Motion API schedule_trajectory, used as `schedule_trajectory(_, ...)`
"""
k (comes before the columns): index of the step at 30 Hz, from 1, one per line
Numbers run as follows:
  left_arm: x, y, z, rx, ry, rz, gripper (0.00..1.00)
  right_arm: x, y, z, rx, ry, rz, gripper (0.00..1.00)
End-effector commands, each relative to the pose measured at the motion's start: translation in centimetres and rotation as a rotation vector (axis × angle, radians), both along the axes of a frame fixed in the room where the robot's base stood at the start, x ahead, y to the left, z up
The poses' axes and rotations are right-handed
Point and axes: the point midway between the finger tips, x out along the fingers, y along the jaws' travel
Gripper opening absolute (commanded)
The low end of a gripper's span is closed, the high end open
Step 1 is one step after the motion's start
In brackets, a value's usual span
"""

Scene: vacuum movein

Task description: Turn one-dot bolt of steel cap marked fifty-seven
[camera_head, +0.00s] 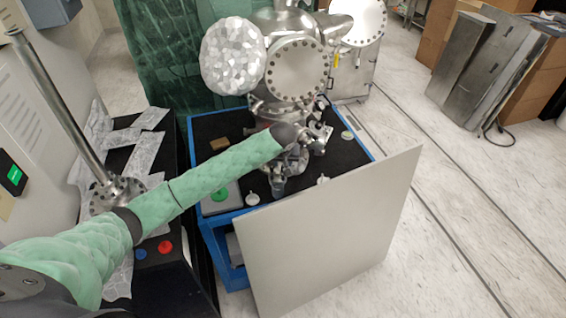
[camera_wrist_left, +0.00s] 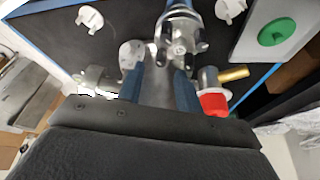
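A steel fitting with a ring of bolt heads (camera_wrist_left: 180,40) is just beyond my left fingertips in the left wrist view. I cannot read a fifty-seven or make out a dot on any bolt. My left gripper (camera_wrist_left: 159,78) has its two dark blue fingers apart, with grey metal showing between them; I cannot tell whether they touch it. In the head view my green-sleeved left arm reaches over the black-topped blue cart, and its gripper (camera_head: 298,150) is partly hidden among the steel fittings below the chamber. My right gripper is not in view.
The steel vacuum chamber (camera_head: 297,70) stands at the cart's back. A grey box with a green button (camera_head: 220,195) and a white part (camera_head: 252,199) lie near the front. A large pale panel (camera_head: 325,235) leans before the cart (camera_head: 213,238).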

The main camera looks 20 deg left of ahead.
Motion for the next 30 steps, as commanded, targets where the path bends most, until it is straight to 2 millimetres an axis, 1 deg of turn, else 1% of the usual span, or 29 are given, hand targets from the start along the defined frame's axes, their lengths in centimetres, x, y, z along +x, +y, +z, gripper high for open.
schedule_trajectory(1,0.2,0.1,-0.3,0.001,0.002,0.001,0.35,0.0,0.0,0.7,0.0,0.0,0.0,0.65)
schedule_trajectory(3,0.5,0.2,-1.2,0.001,0.002,-0.001,0.35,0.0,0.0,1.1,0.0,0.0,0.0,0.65)
schedule_trajectory(9,1.2,0.4,-2.9,0.001,0.001,-0.001,0.35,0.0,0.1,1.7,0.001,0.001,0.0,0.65)
schedule_trajectory(13,1.3,0.4,-3.3,0.001,0.0,-0.002,0.35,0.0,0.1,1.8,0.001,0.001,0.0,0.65)
schedule_trajectory(19,1.3,0.4,-3.3,0.001,0.0,-0.002,0.35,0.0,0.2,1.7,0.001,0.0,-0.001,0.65)
schedule_trajectory(23,1.3,0.4,-3.3,0.001,0.0,-0.002,0.09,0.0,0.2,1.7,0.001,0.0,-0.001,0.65)
schedule_trajectory(24,1.3,0.4,-3.3,0.001,0.0,-0.002,0.02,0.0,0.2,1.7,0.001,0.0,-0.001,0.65)
schedule_trajectory(25,1.3,0.4,-3.3,0.001,0.0,-0.002,0.0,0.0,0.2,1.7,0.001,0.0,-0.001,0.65)
schedule_trajectory(30,1.3,0.4,-3.3,0.001,0.0,-0.004,0.0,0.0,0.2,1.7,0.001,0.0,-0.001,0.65)
